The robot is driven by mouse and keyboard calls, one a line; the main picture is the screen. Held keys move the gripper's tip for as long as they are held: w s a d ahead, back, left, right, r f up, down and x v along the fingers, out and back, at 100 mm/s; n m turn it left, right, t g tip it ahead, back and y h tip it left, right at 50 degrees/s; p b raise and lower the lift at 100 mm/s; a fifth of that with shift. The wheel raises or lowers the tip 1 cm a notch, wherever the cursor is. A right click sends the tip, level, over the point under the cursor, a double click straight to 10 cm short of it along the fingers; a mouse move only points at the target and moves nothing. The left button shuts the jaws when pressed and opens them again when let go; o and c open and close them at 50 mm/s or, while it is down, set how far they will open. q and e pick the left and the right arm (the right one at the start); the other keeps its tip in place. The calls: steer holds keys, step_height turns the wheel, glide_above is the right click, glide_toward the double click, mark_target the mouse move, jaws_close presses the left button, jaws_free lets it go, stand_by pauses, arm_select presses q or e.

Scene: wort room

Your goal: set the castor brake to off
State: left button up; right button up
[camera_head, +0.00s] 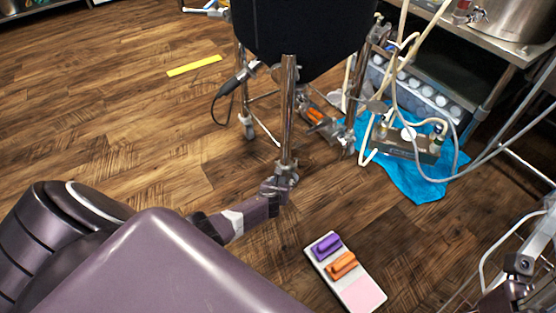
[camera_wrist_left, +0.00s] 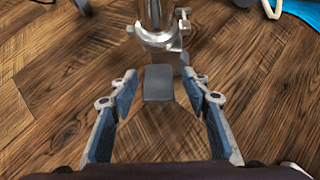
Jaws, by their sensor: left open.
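The castor (camera_head: 287,172) is at the foot of the nearest chrome leg of a dark vessel in the head view. In the left wrist view, its metal clamp and fork (camera_wrist_left: 160,38) show at the top centre. A flat dark grey tab, which looks like the brake pedal (camera_wrist_left: 158,88), points toward me from it. My left gripper (camera_head: 277,188) is at the castor, low over the floor. Its fingers (camera_wrist_left: 160,76) are open, one on each side of the tab, with gaps showing. My right gripper (camera_head: 518,268) is partly in view at the lower right edge; its jaws are unclear.
The dark vessel (camera_head: 295,35) stands above on several legs. A white tray with purple and orange blocks (camera_head: 357,296) lies on the floor in front. A pump with hoses (camera_head: 415,145) sits on a blue cloth (camera_head: 405,180) at right. Floor at left is clear around a yellow strip (camera_head: 194,66).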

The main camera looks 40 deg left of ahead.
arm_select(q)
steer(key=shift+s+r, duration=0.65)
steer(key=shift+r, duration=0.05)
steer(key=shift+v, duration=2.05)
steer(key=shift+d, duration=0.1)
